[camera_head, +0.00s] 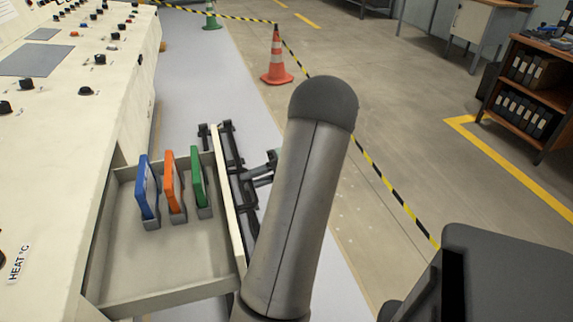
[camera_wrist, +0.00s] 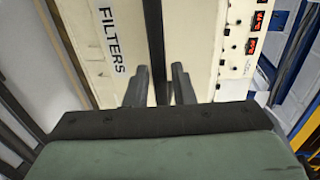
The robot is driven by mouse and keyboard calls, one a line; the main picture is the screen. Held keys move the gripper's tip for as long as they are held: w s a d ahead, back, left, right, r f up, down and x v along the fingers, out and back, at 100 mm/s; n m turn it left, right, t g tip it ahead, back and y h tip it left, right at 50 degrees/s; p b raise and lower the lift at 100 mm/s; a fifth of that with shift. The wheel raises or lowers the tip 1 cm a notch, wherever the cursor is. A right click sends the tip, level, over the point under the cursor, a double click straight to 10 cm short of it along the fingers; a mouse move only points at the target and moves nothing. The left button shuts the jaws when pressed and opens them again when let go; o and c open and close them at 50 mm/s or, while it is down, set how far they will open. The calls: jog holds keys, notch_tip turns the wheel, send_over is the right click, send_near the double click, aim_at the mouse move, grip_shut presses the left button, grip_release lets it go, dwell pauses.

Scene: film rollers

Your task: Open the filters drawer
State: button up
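The filters drawer (camera_head: 165,265) is pulled well out of the cream machine, and its inside shows in the head view. Its front panel (camera_head: 225,190) carries a long dark bar handle (camera_head: 233,150). In the wrist view the front shows the label "FILTERS" (camera_wrist: 110,40), and the dark handle (camera_wrist: 154,35) runs down the picture. My gripper (camera_wrist: 160,80) has one finger on each side of the handle, with a small gap showing on the right. The fingers are apart; contact with the bar is unclear. In the head view my arm partly hides the gripper.
Blue (camera_head: 146,187), orange (camera_head: 174,182) and green (camera_head: 198,177) filters stand in holders in the drawer. The machine panel (camera_head: 60,110) is at left. A traffic cone (camera_head: 277,60) and striped tape (camera_head: 375,175) bound the grey floor strip (camera_head: 215,90).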

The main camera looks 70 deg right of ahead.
jog(key=p+v, duration=0.1)
jog(key=v, duration=1.3)
jog(key=shift+s+d, duration=0.15)
jog(key=shift+d, duration=0.1)
jog(key=shift+r+p, duration=0.1)
jog(key=shift+p, duration=0.2)
jog(key=w+a+r+n+g+p, duration=0.1)
jog(key=w+a+r+g+p, duration=0.25)
jog(key=w+a, duration=0.4)
jog(key=w+a+r+n+g+h+p, duration=0.15)
jog(key=w+a+r+g+p, duration=0.3)
jog(key=a, duration=0.45)
jog(key=w+a+r+n+g+y+p, duration=0.1)
jog(key=w+a+r+g, duration=0.2)
jog(key=w+a+r, duration=0.35)
jog(key=s+a+r+n+h+p, duration=0.2)
jog(key=a+h+p, duration=0.1)
jog(key=a, duration=0.5)
jog(key=s+a+r+n+h+p, duration=0.2)
jog(key=a+h+p, duration=0.1)
jog(key=a, duration=0.6)
jog(key=s+a+r+n+h+p, duration=0.2)
jog(key=a+n+h+p, duration=0.1)
jog(key=a, duration=0.6)
jog(key=shift+g+p, duration=0.4)
jog(key=shift+p, duration=0.3)
